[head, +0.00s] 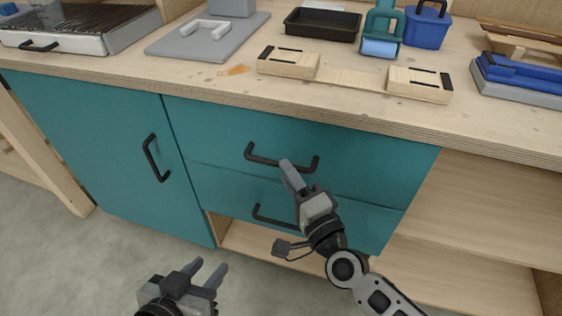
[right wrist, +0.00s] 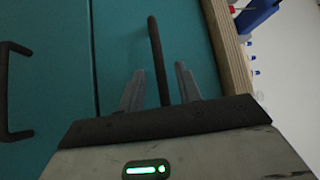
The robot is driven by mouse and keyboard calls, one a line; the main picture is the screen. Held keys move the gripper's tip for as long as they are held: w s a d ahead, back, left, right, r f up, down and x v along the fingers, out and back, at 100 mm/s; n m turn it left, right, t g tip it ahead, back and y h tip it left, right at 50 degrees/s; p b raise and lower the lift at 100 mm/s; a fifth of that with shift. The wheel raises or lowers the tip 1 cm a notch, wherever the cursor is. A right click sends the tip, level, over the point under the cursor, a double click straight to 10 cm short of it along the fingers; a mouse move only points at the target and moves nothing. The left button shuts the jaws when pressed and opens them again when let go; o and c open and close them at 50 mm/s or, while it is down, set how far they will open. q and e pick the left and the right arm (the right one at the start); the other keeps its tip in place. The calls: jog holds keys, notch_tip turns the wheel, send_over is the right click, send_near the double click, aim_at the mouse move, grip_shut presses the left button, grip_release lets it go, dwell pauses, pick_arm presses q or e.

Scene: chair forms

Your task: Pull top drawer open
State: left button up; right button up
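The top drawer (head: 370,157) has a teal front under the wooden counter and looks shut. Its black bar handle (head: 262,158) runs across the front. My right gripper (head: 290,170) is at the right half of this handle. In the right wrist view the handle (right wrist: 154,50) passes between the two open fingers (right wrist: 158,88), with a gap on each side. My left gripper (head: 208,270) is open and empty, low at the front left, away from the drawers. The lower drawer's handle (head: 268,218) is partly hidden behind my right gripper.
A teal cupboard door (head: 100,140) with a black handle (head: 155,158) is left of the drawers. Open shelves (head: 480,210) are at the right. The counter (head: 220,75) holds a black tray (head: 322,25), a blue caddy (head: 427,27) and wooden blocks (head: 288,62). The floor in front is clear.

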jog(key=shift+x, duration=1.95)
